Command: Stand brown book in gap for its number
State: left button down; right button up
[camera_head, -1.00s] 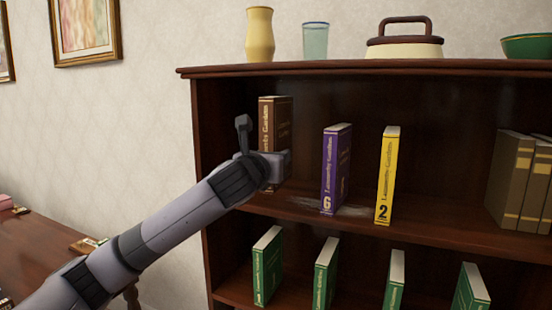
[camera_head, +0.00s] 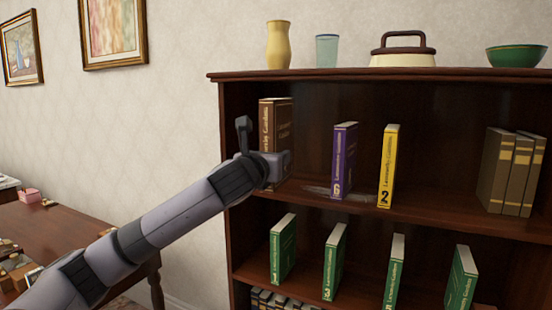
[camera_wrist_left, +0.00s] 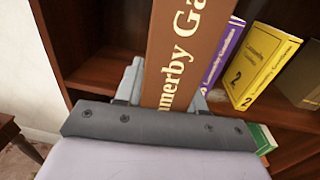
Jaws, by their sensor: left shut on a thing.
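The brown book (camera_head: 275,122) stands upright at the left end of the upper shelf in the head view, its lower part hidden behind my left gripper (camera_head: 277,164). In the left wrist view the brown book (camera_wrist_left: 185,50) rises from between the jaws of my left gripper (camera_wrist_left: 165,88), which is shut on it. Its number is hidden. To its right stand a purple book numbered 6 (camera_head: 344,158) and a yellow book numbered 2 (camera_head: 388,165). A gap lies between the brown and purple books, and a narrower one between purple and yellow. My right gripper is not in view.
Several brown volumes (camera_head: 497,170) stand at the right of the upper shelf (camera_head: 435,216). Green books (camera_head: 283,250) stand spaced apart on the shelf below. A vase, glass, lidded pot and green bowl (camera_head: 516,56) sit on top. A table (camera_head: 75,230) is at left.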

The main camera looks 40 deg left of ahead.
pick_arm(q)
jog(key=shift+s+d+r, duration=0.1)
jog(key=shift+s+r, duration=0.05)
jog(key=shift+s, duration=0.3)
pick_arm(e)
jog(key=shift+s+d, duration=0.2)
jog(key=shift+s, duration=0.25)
